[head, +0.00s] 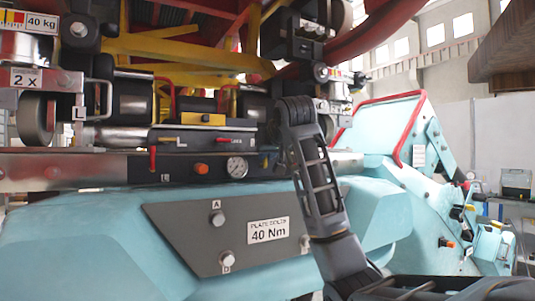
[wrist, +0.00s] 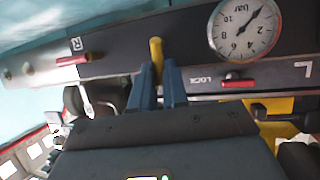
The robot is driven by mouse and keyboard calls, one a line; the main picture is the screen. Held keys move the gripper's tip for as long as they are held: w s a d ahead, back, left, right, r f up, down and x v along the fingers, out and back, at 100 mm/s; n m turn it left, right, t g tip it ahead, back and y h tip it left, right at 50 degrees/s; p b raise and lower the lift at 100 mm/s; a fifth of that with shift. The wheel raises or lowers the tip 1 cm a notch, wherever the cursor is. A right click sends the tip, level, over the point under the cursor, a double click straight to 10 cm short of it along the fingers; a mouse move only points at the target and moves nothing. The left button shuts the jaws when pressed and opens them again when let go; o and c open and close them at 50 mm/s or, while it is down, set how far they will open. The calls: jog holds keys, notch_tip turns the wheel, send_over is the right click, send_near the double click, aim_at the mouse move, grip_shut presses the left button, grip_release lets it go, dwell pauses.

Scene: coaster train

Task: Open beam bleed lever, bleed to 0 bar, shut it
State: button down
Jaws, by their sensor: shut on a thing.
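The bleed lever (wrist: 155,46) is a small yellow handle on the black beam panel (wrist: 120,50). In the wrist view it stands between the blue fingers of my gripper (wrist: 158,68), which are shut on it. The round white pressure gauge (wrist: 245,28) is beside it and looks upside down there. Its needle points up and right, apparently near the low end; the exact value is unclear. The gauge also shows in the head view (head: 237,167), where the numbers are too small to read. In the head view my forearm stands right of the gauge and my fingers are hard to make out.
In the wrist view a red lever marked LOCK (wrist: 240,83) lies close to the right of my fingers, and another red lever (wrist: 73,60) by an R label to the left. An orange button (head: 202,168) sits left of the gauge. Wheels and rails crowd above the panel.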

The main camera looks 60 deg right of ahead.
jog(key=shift+f, duration=0.1)
jog(key=c, duration=1.1)
grip_release()
jog(key=shift+b+v, duration=0.9)
jog(key=shift+v, duration=3)
